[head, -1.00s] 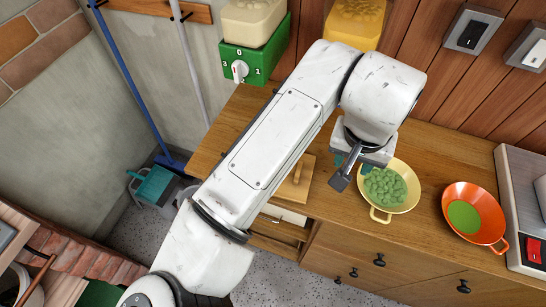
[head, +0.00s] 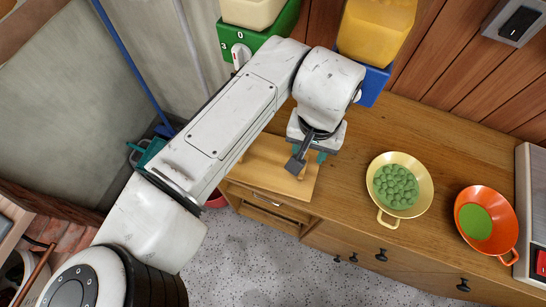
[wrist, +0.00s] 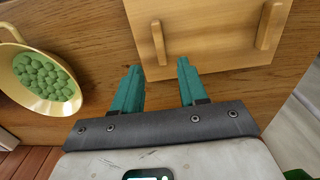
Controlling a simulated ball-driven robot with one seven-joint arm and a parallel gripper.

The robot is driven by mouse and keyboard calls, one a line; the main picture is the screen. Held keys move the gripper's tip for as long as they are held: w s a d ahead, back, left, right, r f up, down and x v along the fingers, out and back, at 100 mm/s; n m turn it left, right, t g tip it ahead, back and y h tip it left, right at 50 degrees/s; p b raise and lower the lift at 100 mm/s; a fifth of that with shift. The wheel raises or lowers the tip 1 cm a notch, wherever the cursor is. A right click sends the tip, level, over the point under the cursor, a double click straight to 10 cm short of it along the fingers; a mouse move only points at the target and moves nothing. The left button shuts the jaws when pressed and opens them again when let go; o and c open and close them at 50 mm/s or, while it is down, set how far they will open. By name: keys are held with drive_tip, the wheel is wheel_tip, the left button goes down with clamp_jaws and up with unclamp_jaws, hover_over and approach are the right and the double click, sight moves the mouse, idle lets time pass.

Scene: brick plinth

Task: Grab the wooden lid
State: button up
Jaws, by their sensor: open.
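The wooden lid (head: 268,172) is a light, flat square board lying on the wooden counter, partly hidden by my arm in the head view. In the wrist view the lid (wrist: 205,42) shows two raised wooden bars, one near its left edge and one at its right. My gripper (wrist: 159,68) has two teal fingers, spread apart with nothing between them. The fingertips show at the lid's near edge, by the left bar, and I cannot tell their height above it. In the head view my gripper (head: 306,156) is over the lid's right part.
A yellow pan (head: 424,190) of green balls stands right of the lid; an orange pan (head: 506,205) with a green disc is farther right. Dispensers with a green base (head: 262,38) and a blue base (head: 374,84) are at the wall. Bare counter lies between lid and yellow pan.

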sight(273, 161)
wheel_tip(273, 161, down, 5)
drive_tip(key=shift+a+f+p, duration=0.1)
drive_tip(key=shift+a+p, duration=0.05)
drive_tip(key=shift+p, duration=0.35)
clamp_jaws()
